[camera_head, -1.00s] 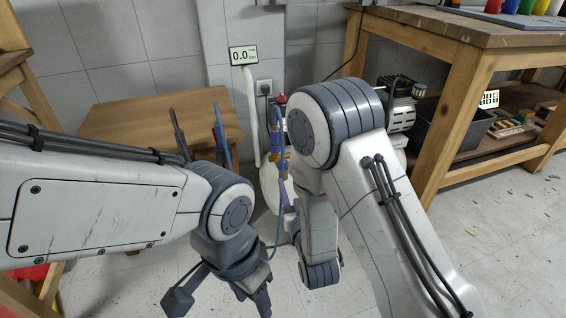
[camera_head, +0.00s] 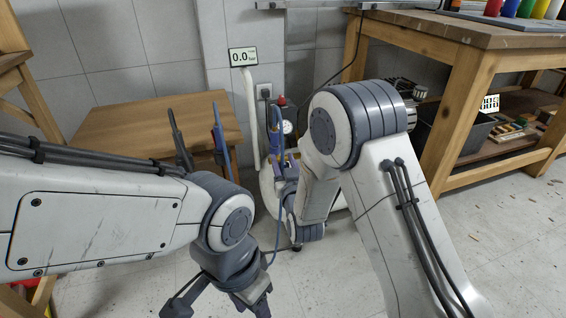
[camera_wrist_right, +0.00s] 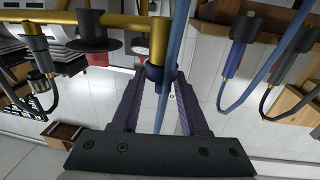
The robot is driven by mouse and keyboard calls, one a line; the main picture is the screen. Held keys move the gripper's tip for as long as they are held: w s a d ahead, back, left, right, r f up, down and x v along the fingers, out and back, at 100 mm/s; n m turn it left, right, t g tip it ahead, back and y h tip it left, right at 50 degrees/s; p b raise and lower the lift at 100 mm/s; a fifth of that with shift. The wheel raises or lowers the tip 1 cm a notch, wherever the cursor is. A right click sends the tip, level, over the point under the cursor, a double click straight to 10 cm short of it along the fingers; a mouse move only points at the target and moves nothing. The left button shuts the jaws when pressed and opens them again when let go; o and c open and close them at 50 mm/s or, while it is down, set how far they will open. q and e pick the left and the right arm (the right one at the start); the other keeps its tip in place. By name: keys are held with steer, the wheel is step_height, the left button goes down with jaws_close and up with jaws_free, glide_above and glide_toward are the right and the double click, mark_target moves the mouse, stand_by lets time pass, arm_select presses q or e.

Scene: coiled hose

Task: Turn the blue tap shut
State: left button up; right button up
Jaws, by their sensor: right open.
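In the right wrist view a dark blue fitting (camera_wrist_right: 156,74), which looks like the blue tap, sits at the end of a yellow pipe (camera_wrist_right: 160,38). My right gripper (camera_wrist_right: 162,84) is open, with its purple fingers on either side of it; contact cannot be told. A blue hose (camera_wrist_right: 176,45) runs across this spot. In the head view my right gripper (camera_head: 286,168) is at the compressor, small and partly covered by my arm; the tap is not clear there. My left gripper (camera_head: 218,300) hangs low, with spread, empty fingers cut by the bottom edge.
A red-topped compressor with a gauge (camera_head: 288,127) stands by the wall. A wooden table (camera_head: 140,118) is at left, with hose ends (camera_head: 220,135) at its right side. A workbench (camera_head: 470,30) with a grey bin (camera_head: 470,135) below is at right.

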jaws_close()
steer(key=shift+d+n+y, duration=0.1)
steer(key=shift+n+y, duration=0.4)
steer(key=shift+y, duration=0.3)
steer(key=shift+n+g+y, duration=0.3)
steer(key=shift+y, duration=0.1)
jaws_free()
